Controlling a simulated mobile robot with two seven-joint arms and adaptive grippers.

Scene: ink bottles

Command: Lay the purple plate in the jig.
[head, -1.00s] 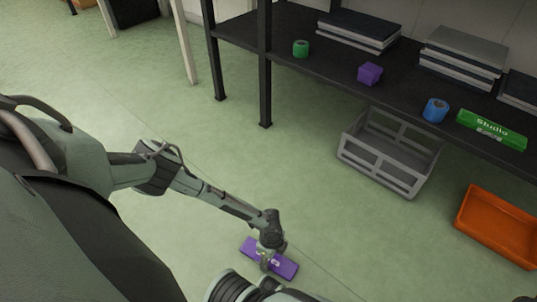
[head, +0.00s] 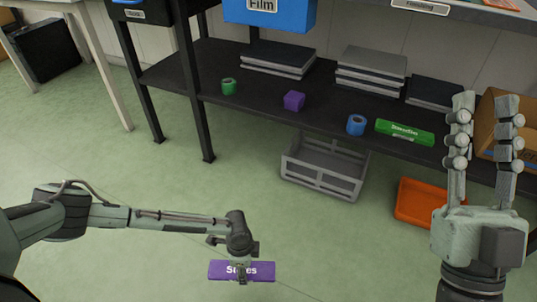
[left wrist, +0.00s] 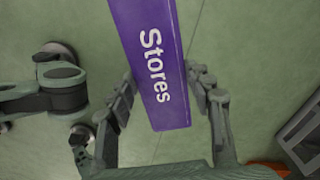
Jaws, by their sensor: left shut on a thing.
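The purple plate (head: 264,273) has white lettering and hangs level over the green floor at the bottom of the head view. My left gripper (head: 242,270) is shut on it from above, near its middle. In the left wrist view the plate (left wrist: 152,55) reads "Stores" and lies between the two fingers of the left gripper (left wrist: 160,85). My right gripper (head: 484,108) is raised at the right of the head view, its fingers apart, pointing up and empty. I can make out no jig in these frames.
A grey crate (head: 322,167) and an orange tray (head: 417,202) stand on the floor.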

